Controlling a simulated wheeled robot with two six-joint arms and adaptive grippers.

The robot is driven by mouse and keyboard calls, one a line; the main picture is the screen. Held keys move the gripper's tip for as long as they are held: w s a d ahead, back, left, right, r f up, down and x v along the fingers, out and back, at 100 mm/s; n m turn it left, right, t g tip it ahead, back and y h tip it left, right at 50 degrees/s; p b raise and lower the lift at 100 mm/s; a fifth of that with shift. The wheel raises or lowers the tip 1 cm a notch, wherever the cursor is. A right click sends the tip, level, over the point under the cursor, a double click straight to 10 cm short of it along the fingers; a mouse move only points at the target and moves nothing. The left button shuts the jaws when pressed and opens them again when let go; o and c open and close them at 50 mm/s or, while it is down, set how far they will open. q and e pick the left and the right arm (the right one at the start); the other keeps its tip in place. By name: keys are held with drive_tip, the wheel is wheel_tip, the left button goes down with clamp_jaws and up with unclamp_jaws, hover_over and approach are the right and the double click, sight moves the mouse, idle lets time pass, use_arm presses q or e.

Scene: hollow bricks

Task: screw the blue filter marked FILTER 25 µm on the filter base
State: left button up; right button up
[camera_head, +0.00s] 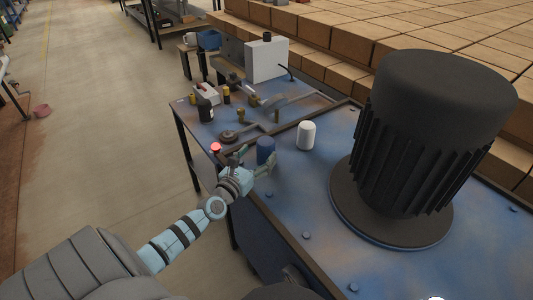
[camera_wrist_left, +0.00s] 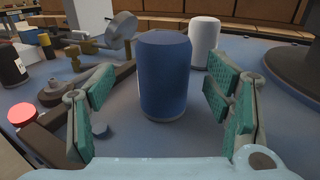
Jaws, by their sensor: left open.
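A blue cylindrical filter (camera_head: 265,150) stands upright on the blue table top near its front edge; no marking is readable on it. In the left wrist view the blue filter (camera_wrist_left: 164,78) is in the middle, between the fingers. My left gripper (camera_head: 257,162) is open at the filter, with a finger to either side. In the left wrist view the fingers of the gripper (camera_wrist_left: 160,105) show clear gaps to the filter. I cannot tell for certain which part is the filter base. My right gripper is not in view.
A white cylinder (camera_head: 306,136) stands behind the filter, and a large black ribbed motor (camera_head: 432,140) to the right. Pipes and fittings (camera_head: 245,116), a black bottle (camera_head: 205,111) and a red button (camera_head: 216,147) are to the left. Table between filter and motor is mostly clear.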

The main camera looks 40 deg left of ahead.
sight(266, 146)
use_arm(q)
drive_tip(key=w+b, duration=0.1)
drive_tip(key=w, duration=0.4)
drive_tip(key=shift+a, duration=0.15)
drive_tip(key=shift+r, duration=0.15)
drive_tip(key=c, duration=1.5)
